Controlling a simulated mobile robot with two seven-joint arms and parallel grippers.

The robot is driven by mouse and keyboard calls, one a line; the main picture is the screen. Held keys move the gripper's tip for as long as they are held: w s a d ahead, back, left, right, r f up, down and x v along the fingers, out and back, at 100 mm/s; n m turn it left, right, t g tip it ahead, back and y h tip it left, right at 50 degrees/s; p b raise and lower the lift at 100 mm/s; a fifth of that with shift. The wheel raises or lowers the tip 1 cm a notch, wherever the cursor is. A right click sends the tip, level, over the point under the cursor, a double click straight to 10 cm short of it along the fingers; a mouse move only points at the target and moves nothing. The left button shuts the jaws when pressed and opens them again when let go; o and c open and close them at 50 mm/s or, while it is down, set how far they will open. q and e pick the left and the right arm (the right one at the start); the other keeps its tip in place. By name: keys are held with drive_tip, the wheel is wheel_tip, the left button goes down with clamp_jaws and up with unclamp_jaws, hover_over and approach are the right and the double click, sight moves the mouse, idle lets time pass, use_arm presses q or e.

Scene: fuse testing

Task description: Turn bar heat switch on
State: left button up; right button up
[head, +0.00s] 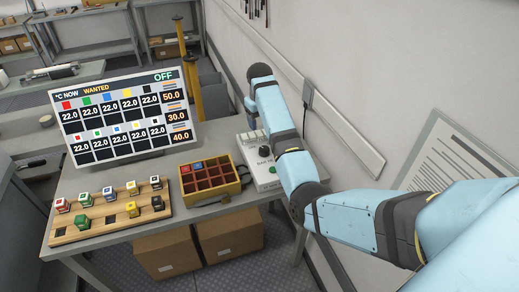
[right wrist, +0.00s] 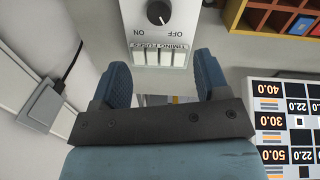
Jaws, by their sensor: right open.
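The white switch box (head: 262,178) stands at the table's right end, beside the wall. Its black knob (head: 264,152) shows in the head view and, upside down, at the top of the right wrist view (right wrist: 158,13). OFF and ON are printed beside the knob; its white mark seems to lean to the OFF side. A row of pale fuses (right wrist: 160,54) sits on the box. My right gripper (right wrist: 162,80) is open and empty, its blue fingers apart, at the box's far end and short of the knob. In the head view my right arm partly hides the box. My left gripper is out of view.
A screen (head: 122,115) reading OFF stands left of the box. A yellow compartment tray (head: 212,190) is close on the box's left, and a wooden block holder (head: 90,232) is at the table's front left. The wall with a cable socket (right wrist: 45,108) is close on the right.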

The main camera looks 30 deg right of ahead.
sight(264, 149)
drive_tip(key=f, duration=0.9)
drive_tip(key=d+f, duration=0.1)
drive_tip(key=f, duration=0.3)
drive_tip(key=shift+f+p, duration=0.15)
drive_tip(key=shift+p, duration=0.2)
drive_tip(key=c, duration=0.9)
